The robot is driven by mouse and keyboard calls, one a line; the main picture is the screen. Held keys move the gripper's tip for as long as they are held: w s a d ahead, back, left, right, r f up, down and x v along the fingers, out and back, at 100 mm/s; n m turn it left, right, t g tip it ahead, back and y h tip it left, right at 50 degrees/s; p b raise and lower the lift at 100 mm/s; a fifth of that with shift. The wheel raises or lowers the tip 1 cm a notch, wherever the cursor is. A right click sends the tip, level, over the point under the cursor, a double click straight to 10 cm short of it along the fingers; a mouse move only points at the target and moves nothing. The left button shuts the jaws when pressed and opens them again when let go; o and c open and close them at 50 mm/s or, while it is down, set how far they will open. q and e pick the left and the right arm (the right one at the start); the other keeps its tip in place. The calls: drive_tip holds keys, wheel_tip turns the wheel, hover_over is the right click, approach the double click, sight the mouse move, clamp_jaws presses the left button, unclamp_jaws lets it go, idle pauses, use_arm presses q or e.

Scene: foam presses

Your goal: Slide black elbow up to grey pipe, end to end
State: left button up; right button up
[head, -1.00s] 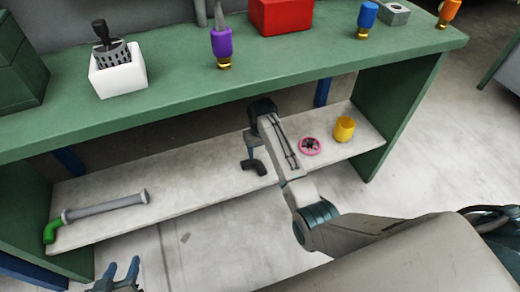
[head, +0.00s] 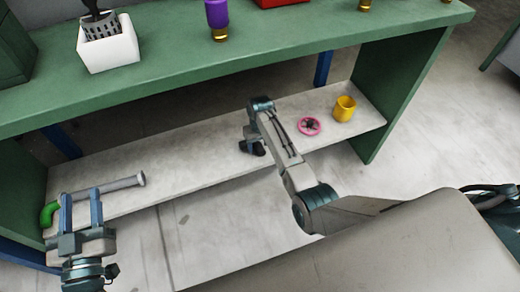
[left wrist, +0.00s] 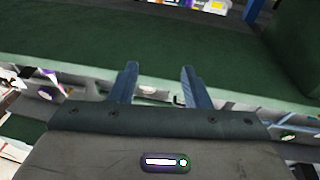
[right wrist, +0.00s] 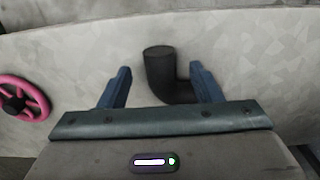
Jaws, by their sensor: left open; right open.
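The grey pipe (head: 124,183) lies on the lower shelf at the left, with a green elbow (head: 48,213) at its left end. The black elbow (head: 258,150) is on the same shelf near its middle, well to the right of the pipe and mostly hidden by my right arm. In the right wrist view the black elbow (right wrist: 163,75) shows between and just beyond the fingers of my right gripper (right wrist: 160,88), which is open. My left gripper (head: 81,196) is open in front of the pipe's left part, partly covering it. In the left wrist view nothing is between its fingers (left wrist: 158,85).
The green bench top (head: 180,75) overhangs the shelf. The shelf between pipe and black elbow is clear.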

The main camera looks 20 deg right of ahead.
use_arm(q)
drive_tip(key=shift+s+r+t+b, duration=0.15)
drive_tip(key=shift+r+t, duration=0.6)
drive_tip(key=shift+r, duration=0.45)
drive_tip(key=shift+w+r+t+b, duration=0.15)
drive_tip(key=shift+r+t, duration=0.6)
drive_tip(key=shift+r, duration=0.4)
use_arm(e)
drive_tip(key=shift+f, duration=1.25)
use_arm(q)
drive_tip(key=shift+s, duration=0.1)
drive_tip(key=shift+a, duration=0.1)
use_arm(e)
drive_tip(key=c, duration=1.2)
